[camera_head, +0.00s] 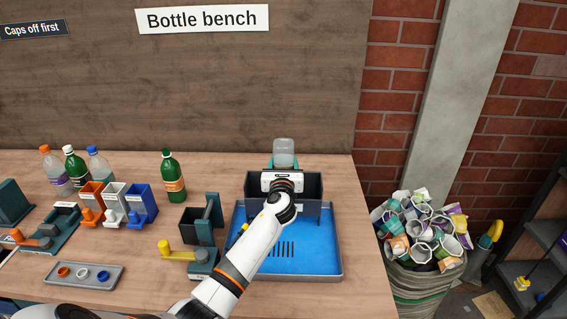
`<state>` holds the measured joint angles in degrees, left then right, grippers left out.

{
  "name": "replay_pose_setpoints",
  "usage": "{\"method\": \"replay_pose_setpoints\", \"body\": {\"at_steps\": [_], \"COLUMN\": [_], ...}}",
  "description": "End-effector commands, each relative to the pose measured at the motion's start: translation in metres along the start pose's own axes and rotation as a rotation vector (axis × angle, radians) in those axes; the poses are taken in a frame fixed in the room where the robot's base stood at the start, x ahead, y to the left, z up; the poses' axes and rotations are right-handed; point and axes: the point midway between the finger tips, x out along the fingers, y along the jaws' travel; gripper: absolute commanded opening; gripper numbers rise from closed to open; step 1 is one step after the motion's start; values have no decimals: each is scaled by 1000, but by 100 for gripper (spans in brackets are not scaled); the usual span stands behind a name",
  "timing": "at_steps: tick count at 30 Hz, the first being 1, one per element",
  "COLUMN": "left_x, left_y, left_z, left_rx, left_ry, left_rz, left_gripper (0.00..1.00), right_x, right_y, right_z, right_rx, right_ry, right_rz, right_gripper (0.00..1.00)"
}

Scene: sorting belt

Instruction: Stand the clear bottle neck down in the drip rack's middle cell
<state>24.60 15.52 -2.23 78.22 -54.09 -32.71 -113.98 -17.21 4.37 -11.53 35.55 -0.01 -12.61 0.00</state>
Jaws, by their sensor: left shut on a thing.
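The clear bottle (284,147) shows above my left gripper (284,163), at the back of the bench. Its wide end points up; its lower part and neck are hidden behind the gripper. My left gripper is shut on the bottle, with a teal finger on each side. The drip rack (312,187) is a dark box at the back of a blue tray (315,252). The gripper and bottle are over or just behind the rack, in front of its middle as seen. The rack's cells are hidden, so I cannot tell whether the bottle is inside one. My right gripper is out of view.
A green bottle (173,177) and several other bottles stand at the back left. Orange, white and blue bins (140,203) stand before them. A grey tray (52,274) holds caps. A dark fixture with a yellow knob (165,246) is left of the blue tray. A full sack (424,281) stands right of the bench.

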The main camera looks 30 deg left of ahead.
Motion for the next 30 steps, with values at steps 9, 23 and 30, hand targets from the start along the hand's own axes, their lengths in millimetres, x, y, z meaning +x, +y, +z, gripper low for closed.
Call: {"method": "replay_pose_setpoints", "body": {"at_steps": [9,23,30], "left_x": [0,0,0], "left_y": [0,0,0], "left_z": [34,45,44], "left_rx": [1,0,0], "left_ry": [1,0,0], "left_rz": [0,0,0], "left_gripper": [31,31,72], "right_x": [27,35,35], "right_y": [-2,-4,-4], "right_z": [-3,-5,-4], "right_rx": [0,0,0], "right_ry": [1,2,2], "right_rz": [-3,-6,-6], "right_gripper": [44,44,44]}}
